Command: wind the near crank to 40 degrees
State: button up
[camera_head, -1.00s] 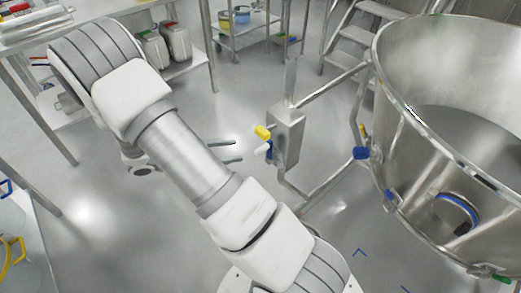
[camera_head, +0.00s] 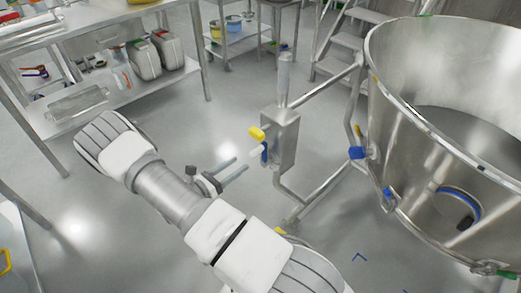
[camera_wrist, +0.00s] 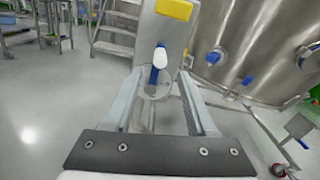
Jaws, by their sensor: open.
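My gripper (camera_head: 241,164) is open and empty, left of the white knob and slightly lower. In the wrist view my gripper (camera_wrist: 159,86) has its fingers either side of the knob's line, apparently short of it.
The large steel vessel (camera_head: 400,120) stands close on the right, with its tube frame (camera_head: 325,190) below the box. Steps (camera_head: 340,65) and a trolley (camera_head: 240,42) are behind. A bench with a lower shelf (camera_head: 125,92) is at left. The floor between is clear.

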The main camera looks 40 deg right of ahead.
aim_at(263, 147)
jog(key=d, duration=0.3)
jog(key=d+b, duration=0.1)
jog(key=d, duration=0.3)
jog(key=w+d, duration=0.1)
jog(key=d, duration=0.3)
jog(key=shift+d, duration=0.1)
jog(key=shift+s, duration=0.1)
grip_shut()
dwell(0.9)
